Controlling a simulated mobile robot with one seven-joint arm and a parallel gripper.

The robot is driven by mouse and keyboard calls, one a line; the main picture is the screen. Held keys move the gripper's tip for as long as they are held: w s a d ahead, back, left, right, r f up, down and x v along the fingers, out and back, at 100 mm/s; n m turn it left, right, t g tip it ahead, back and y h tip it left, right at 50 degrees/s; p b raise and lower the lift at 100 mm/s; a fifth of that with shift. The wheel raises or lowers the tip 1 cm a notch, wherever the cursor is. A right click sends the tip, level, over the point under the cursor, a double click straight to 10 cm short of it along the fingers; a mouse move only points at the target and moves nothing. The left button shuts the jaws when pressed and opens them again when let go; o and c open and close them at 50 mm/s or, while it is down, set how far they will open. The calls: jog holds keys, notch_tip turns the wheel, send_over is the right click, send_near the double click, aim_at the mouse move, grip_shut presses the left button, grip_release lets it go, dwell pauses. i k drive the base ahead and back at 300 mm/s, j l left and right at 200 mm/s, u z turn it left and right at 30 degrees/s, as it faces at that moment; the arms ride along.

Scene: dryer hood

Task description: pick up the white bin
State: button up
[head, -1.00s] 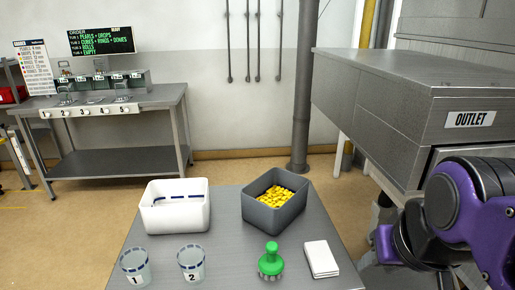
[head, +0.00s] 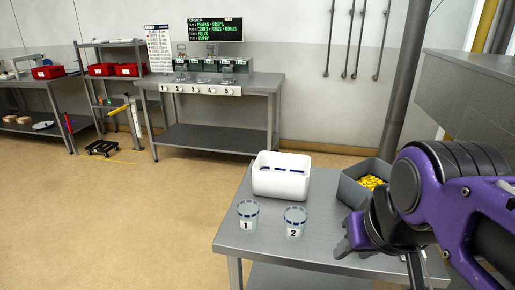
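The white bin (head: 278,184) stands upright on the grey metal table (head: 258,243), near its back left part. A dark blue dashed line shows on its inner wall, and its floor is hidden. My gripper (head: 352,236) is at the right, in front of the table's right part and to the right of the bin in the picture. It is apart from the bin.
Clear cups marked 1 (head: 247,214) and 2 (head: 295,220) stand in front of the bin. A grey bin (head: 350,190) with yellow pieces (head: 372,182) is right of it, partly covered by my arm. The floor (head: 120,220) left of the table is free.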

aim_at(278, 175)
jog(key=j+u, duration=0.1)
jog(key=u, duration=2.05)
jog(key=i+j+u, duration=0.15)
jog(key=u, duration=0.25)
jog(key=i+u, duration=0.4)
jog(key=i+z, duration=0.35)
jog(key=i+j+z, duration=0.1)
jog(key=i+z, duration=0.3)
jog(key=i, duration=0.15)
jog(key=i+z, duration=0.2)
jog(key=z, duration=0.2)
jog(key=i+z, duration=0.5)
jog(key=z, duration=0.25)
jog(key=i+l+z, duration=0.1)
jog(key=i+z, duration=0.35)
jog(key=z, duration=0.25)
jog(key=i+z, duration=0.5)
jog(key=z, duration=0.2)
jog(key=i+z, duration=0.15)
jog(key=z, duration=0.25)
jog(key=i+j+z, duration=0.1)
jog(key=z, duration=0.25)
